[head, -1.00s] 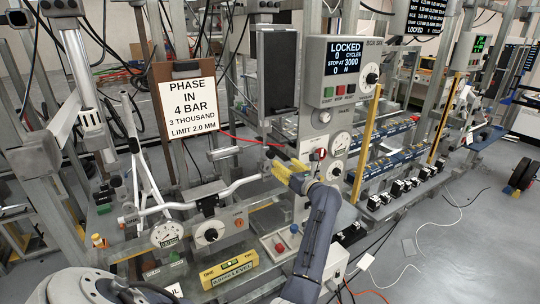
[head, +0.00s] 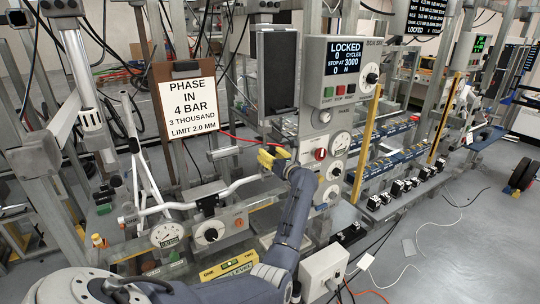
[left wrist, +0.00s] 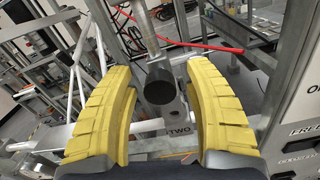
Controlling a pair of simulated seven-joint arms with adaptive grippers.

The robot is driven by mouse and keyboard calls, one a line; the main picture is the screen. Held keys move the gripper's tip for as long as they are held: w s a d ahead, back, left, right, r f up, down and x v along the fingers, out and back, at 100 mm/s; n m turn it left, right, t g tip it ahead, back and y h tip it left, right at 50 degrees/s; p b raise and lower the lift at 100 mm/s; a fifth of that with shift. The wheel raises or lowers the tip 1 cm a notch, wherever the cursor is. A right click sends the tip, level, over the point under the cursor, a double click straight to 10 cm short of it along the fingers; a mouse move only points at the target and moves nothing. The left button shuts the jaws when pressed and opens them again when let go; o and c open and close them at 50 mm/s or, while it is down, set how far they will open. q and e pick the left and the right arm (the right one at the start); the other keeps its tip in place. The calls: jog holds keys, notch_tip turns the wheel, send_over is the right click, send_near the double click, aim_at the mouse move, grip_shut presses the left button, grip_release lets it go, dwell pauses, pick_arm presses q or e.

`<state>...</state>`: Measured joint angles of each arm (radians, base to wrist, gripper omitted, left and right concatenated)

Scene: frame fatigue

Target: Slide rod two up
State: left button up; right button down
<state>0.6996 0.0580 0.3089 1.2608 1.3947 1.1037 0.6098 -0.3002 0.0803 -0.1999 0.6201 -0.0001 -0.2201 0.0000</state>
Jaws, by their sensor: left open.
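My left gripper (head: 272,157) has yellow fingers and is open, beside the silver bent bar and below the dark upright box. In the left wrist view, its fingers (left wrist: 165,110) stand either side of a grey rod (left wrist: 145,25) ending in a dark round knob (left wrist: 160,83). A gap shows between the knob and each finger. A block marked TWO (left wrist: 180,132) shows just below the knob, so this looks like rod two. The rod is hard to make out in the head view. My right gripper is not in view.
A silver bent bar (head: 245,181) runs left of my gripper. A dark box (head: 278,70) hangs above. The control panel (head: 343,72) reads LOCKED, and a yellow post (head: 367,143) stands to the right. A red cable (left wrist: 195,43) crosses behind the rod.

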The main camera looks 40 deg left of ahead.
pick_arm(q)
grip_shut()
dwell(0.4)
